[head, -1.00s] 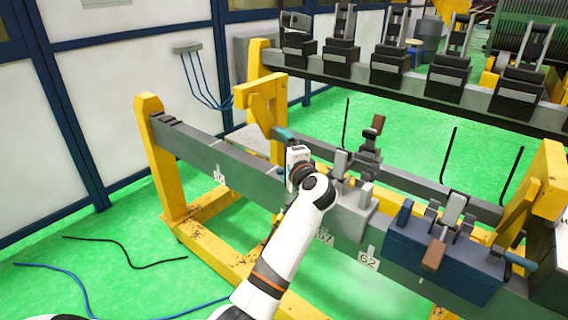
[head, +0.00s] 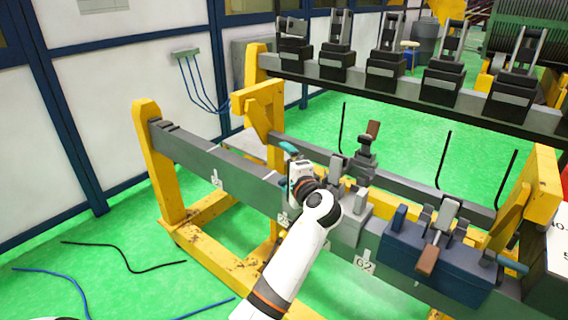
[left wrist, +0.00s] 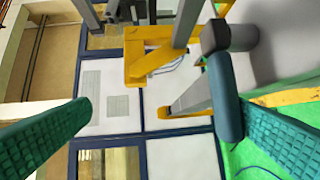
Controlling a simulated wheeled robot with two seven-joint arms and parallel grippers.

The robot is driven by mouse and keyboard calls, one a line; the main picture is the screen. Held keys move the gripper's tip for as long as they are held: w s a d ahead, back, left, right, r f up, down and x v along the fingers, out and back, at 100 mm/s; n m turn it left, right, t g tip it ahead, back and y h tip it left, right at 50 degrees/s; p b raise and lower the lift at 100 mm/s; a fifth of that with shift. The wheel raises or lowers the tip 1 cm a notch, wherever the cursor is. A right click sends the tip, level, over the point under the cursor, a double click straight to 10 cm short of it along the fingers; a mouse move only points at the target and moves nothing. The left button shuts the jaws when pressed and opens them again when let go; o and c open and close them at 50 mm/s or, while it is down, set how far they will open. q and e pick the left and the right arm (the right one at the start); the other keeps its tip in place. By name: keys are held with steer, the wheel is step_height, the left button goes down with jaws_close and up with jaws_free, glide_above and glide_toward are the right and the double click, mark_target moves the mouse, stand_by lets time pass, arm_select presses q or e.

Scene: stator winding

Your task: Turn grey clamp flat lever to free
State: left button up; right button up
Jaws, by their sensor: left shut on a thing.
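The grey clamp (head: 350,222) sits on the long grey beam in the head view, just right of my left gripper (head: 284,163). Its flat lever has a dark blue-teal handle (left wrist: 226,95) on a grey arm (left wrist: 238,38) in the left wrist view. The handle lies between my green ridged fingers, against the right one. The left finger looks apart from it in that picture. My left gripper is shut on the handle. In the head view my wrist hides most of the lever. My right gripper is not in view.
A blue clamp (head: 440,262) with a brown-tipped lever stands right of the grey one. A rear rail (head: 420,92) carries several black clamps. Yellow posts (head: 150,150) hold the beam. Cables lie on the green floor (head: 110,285).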

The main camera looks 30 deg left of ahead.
arm_select(q)
steer(key=shift+r+p+v, duration=0.25)
steer(key=shift+p+v, duration=0.15)
steer(key=shift+v, duration=1.1)
steer(key=shift+r+p+v, duration=0.2)
steer(key=shift+p+v, duration=0.2)
steer(key=shift+v, duration=1.05)
steer(key=shift+c, duration=0.8)
steer(key=shift+s+d+r, duration=0.15)
steer(key=shift+s, duration=0.4)
steer(key=c, duration=1)
steer(key=shift+v, duration=1.05)
steer(key=shift+c, duration=0.7)
steer(key=shift+s+d+f+p, duration=0.35)
steer(key=shift+s+d, duration=0.4)
